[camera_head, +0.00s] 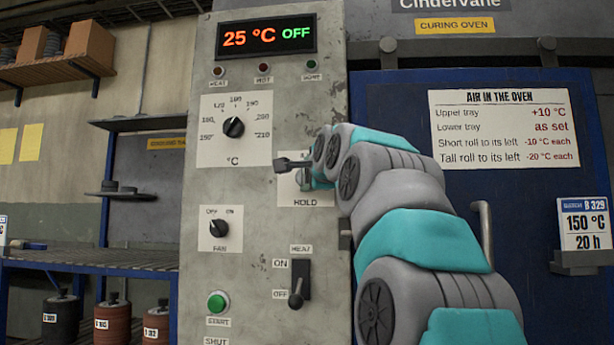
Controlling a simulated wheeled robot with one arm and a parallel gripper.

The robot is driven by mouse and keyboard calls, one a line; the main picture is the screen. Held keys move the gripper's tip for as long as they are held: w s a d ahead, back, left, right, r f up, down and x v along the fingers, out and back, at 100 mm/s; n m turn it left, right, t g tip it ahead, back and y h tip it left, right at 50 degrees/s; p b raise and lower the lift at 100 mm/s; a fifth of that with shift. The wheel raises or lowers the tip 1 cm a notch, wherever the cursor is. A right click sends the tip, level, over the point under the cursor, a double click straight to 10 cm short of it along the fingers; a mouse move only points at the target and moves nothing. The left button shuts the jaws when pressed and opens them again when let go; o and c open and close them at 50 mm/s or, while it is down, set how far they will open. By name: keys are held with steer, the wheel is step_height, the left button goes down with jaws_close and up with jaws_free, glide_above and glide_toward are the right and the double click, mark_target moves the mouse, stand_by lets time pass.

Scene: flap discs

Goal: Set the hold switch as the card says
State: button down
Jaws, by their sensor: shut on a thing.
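The hold switch plate (306,201), labelled HOLD, is on the grey control panel (260,255), right of centre. My gripper (292,164) is at the upper part of this plate and is shut on the hold switch's knob. The gripper and arm hide the knob and most of the scale, so its setting cannot be read. The batch card (584,226) at the right reads B 329, 150 °C and 20 h. The display (266,37) reads 25 °C OFF.
The temperature dial (234,127), fan switch (219,228), heat lever (296,292) at OFF, and green start button (218,303) surround the hold switch. An air sign (504,131) is on the blue oven door (400,100). A door handle (485,235) sticks out. Shelves stand left.

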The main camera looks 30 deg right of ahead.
steer(key=n+p, duration=0.1)
steer(key=p, duration=0.1)
steer(key=n+g+p, duration=0.1)
steer(key=n, duration=0.1)
steer(key=shift+r+p, duration=0.35)
steer(key=shift+p, duration=0.05)
steer(key=shift+r+n+g+p, duration=0.1)
steer(key=shift+n+g+p, duration=0.6)
steer(key=shift+n+p, duration=0.25)
steer(key=shift+a+n+g+h+p, duration=0.1)
steer(key=shift+n+g+h+p, duration=0.25)
steer(key=shift+n+p, duration=0.6)
steer(key=shift+n+g, duration=0.25)
steer(key=shift+n, duration=0.05)
steer(key=shift+c, duration=1.3)
jaws_free()
steer(key=shift+w, duration=0.1)
